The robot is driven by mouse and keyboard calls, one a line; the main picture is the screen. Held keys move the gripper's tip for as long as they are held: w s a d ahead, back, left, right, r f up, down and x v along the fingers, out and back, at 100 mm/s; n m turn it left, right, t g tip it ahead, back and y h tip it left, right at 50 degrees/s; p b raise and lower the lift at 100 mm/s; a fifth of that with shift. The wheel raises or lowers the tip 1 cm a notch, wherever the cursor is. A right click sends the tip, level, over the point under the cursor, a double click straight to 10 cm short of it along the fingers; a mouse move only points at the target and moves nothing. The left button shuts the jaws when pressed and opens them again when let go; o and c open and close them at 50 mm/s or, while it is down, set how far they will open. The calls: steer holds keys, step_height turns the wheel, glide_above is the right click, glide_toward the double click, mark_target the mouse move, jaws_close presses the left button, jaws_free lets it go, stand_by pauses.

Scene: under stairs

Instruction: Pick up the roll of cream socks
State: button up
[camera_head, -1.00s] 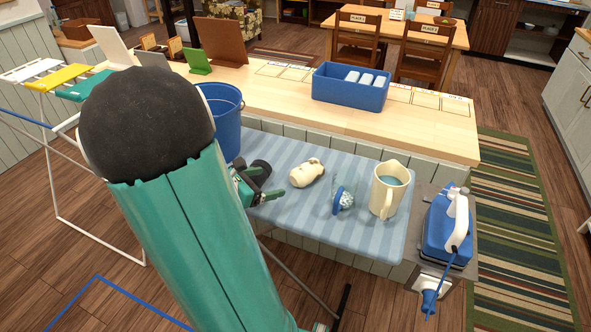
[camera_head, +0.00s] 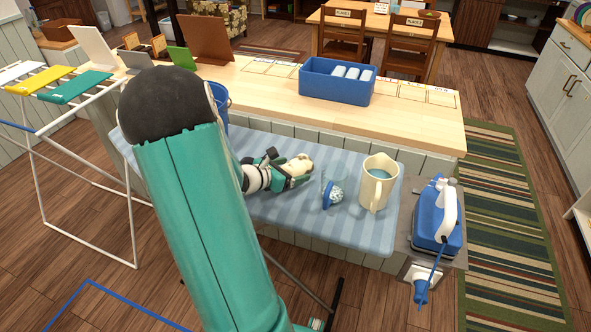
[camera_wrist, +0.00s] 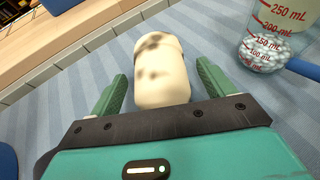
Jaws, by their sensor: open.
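The roll of cream socks (camera_head: 301,165) lies on the blue striped ironing board (camera_head: 340,226), left of the small beaker. In the wrist view the cream roll (camera_wrist: 160,68) lies between the two green fingers of my gripper (camera_wrist: 160,95), with its near end at the palm side. The fingers are spread, with a gap on each side of the roll. In the head view my gripper (camera_head: 292,176) reaches in from the left at the roll, and its fingers partly cover it.
A beaker of pale beads with a blue part (camera_head: 332,193) stands close right of the roll. A cream jug (camera_head: 379,183) and a blue iron (camera_head: 436,217) stand further right. A wooden counter with a blue bin (camera_head: 337,88) runs behind. A blue bucket (camera_head: 221,103) is partly behind my arm.

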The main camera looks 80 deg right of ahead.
steer(key=shift+s+d+f, duration=0.25)
steer(key=shift+d, duration=0.25)
steer(key=c, duration=1.1)
steer(key=shift+o, duration=0.2)
steer(key=shift+r, duration=0.1)
steer(key=shift+r, duration=0.6)
steer(key=w+a+r, duration=0.9)
steer(key=w+r, duration=0.1)
steer(key=r, duration=0.1)
steer(key=shift+w+r, duration=0.35)
